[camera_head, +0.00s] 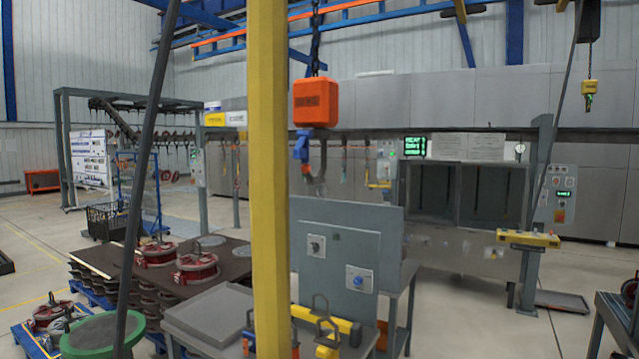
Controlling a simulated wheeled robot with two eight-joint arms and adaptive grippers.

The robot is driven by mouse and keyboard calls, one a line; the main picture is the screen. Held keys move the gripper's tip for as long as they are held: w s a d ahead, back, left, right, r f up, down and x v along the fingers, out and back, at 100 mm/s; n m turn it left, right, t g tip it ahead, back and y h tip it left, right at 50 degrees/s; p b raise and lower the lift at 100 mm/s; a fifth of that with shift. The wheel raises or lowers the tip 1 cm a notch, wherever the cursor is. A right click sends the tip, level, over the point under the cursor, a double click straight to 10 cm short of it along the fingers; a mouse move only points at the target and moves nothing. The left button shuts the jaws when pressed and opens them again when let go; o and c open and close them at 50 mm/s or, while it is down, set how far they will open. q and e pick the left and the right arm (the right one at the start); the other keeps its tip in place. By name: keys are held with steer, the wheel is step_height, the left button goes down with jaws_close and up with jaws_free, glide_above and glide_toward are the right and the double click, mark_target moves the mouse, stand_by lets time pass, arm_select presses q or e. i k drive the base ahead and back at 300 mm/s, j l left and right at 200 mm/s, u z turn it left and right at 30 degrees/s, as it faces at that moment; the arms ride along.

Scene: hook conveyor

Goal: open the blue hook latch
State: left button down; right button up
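An orange hoist block (316,102) hangs on a dark chain, right of the yellow post. A blue latch (302,147) sits just below it, at the left side of the grey metal hook (319,182). The hook hangs in front of the top edge of a grey upright panel. The hook is small in the view, so I cannot tell whether the latch closes its mouth. Neither of my grippers is in view.
A yellow post (268,200) stands close in front, left of the hook. A dark slanted bar (145,170) crosses the left side. The grey panel (330,215) stands behind a worktable with a yellow lifting piece (335,324). Red round parts (197,266) lie on a stack at left.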

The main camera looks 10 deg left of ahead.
mark_target(301, 150)
steer(key=k+l, duration=0.1)
steer(key=l, duration=0.25)
steer(key=k+l, duration=0.1)
steer(key=l, duration=0.25)
steer(key=i+l, duration=0.55)
steer(key=l+z, duration=0.05)
steer(key=l, duration=0.05)
